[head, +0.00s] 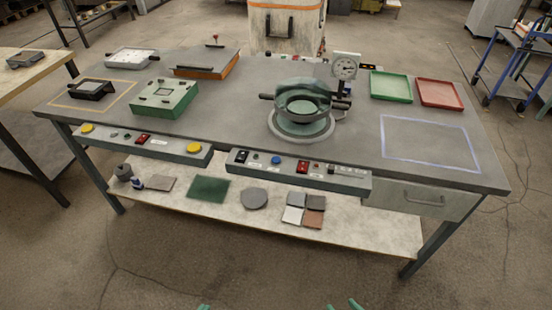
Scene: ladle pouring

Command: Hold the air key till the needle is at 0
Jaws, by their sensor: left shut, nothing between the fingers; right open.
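My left gripper (204,307) shows only as a green tip at the bottom edge, shut and empty. My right gripper (343,306) is open and empty at the bottom edge. Both are well short of the table.
A left front panel (143,146) has yellow buttons. A green box (165,98), an orange tray (207,64), a green tray (391,87) and a red tray (440,94) stand on the table. A lower shelf (345,225) holds plates. Floor in front is clear.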

